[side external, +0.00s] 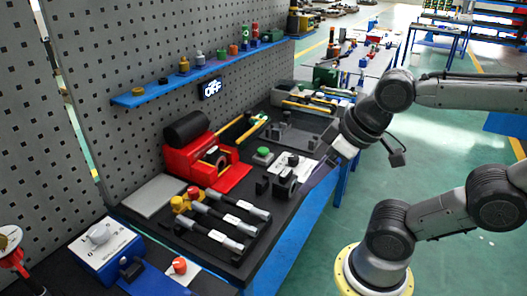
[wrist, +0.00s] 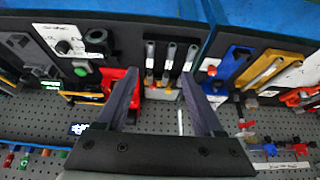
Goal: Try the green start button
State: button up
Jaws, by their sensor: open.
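The green button (side external: 263,153) sits on a small grey box on the dark bench, right of the red machine. It also shows as a green dot left of my fingers in the wrist view (wrist: 80,71). My gripper (side external: 318,178) is at the bench's front edge, to the right of the button and apart from it. In the wrist view my gripper (wrist: 158,78) has its two dark fingers spread wide with nothing held between them.
A red machine (side external: 206,160) with a black cylinder stands left of the button. A white panel with a black knob (side external: 292,160) and black blocks (side external: 283,181) stand between button and gripper. The aisle at right is open floor.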

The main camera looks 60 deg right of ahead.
jog(key=c, duration=0.4)
jog(key=shift+n, duration=0.9)
jog(key=r, duration=0.1)
jog(key=w+r, duration=0.1)
jog(key=r, duration=0.1)
jog(key=w+r, duration=0.1)
jog(key=r, duration=0.1)
jog(key=shift+d+r, duration=0.1)
jog(key=shift+d, duration=0.2)
grip_shut()
jog(key=w+d+r+g+h, duration=0.1)
jog(key=w+d+r, duration=0.3)
jog(key=w, duration=0.4)
jog(key=w+d+r+g, duration=0.1)
jog(key=w+d+r, duration=0.3)
jog(key=w, duration=0.4)
jog(key=w+d+f+m+g, duration=0.1)
jog(key=w+d+f+g, duration=0.1)
jog(key=w+d+f, duration=0.3)
jog(key=w+d+f+g, duration=0.2)
jog(key=w+d+f, duration=0.4)
jog(key=d+f, duration=0.4)
jog(key=d, duration=0.3)
jog(key=shift+d+f+m, duration=0.25)
jog(key=shift+d+m, duration=0.15)
